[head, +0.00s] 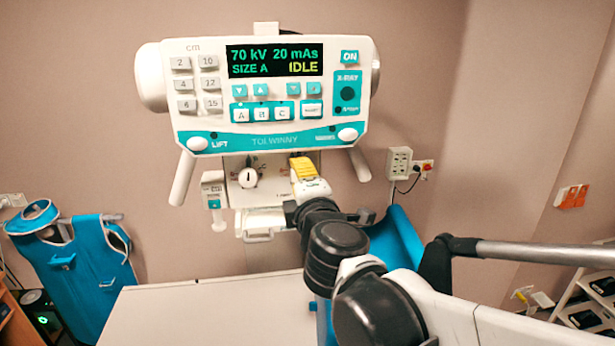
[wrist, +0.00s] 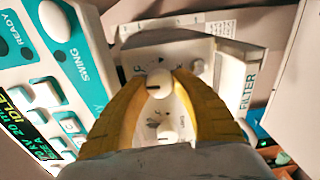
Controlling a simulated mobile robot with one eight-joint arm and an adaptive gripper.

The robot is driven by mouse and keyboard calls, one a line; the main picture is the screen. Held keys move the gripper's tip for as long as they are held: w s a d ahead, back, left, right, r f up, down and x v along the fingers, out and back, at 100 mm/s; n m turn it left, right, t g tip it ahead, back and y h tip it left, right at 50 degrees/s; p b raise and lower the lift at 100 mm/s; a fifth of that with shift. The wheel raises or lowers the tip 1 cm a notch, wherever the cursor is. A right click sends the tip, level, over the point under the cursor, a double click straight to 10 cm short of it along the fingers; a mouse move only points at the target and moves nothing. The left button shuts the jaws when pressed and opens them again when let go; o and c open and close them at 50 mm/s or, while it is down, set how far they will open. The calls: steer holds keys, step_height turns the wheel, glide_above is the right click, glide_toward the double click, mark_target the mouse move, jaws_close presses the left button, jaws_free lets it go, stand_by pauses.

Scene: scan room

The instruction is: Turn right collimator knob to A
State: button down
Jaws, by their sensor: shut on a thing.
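The right collimator knob (wrist: 158,83) is a white round knob with a dark pointer line. In the wrist view it sits between the yellow fingertips of my gripper (wrist: 161,79), which is shut on it. Its line points toward the picture's left, the console side; the letters around it are too small to read. In the head view my yellow gripper (head: 303,168) hides this knob. The left collimator knob (head: 247,178) is in plain sight on the collimator face (head: 270,188). It also shows between the fingers lower in the wrist view (wrist: 168,131).
The console (head: 265,142) above the collimator reads SIZE A and IDLE. Its handles (head: 182,178) hang on both sides. A white table (head: 200,310) lies below. A blue apron (head: 75,260) hangs at left, and a wall socket box (head: 399,163) is at right.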

steer(key=shift+n+b, duration=0.3)
steer(key=shift+n, duration=1.9)
steer(key=c, duration=1)
jaws_free()
steer(key=v, duration=1.2)
steer(key=shift+a, duration=0.15)
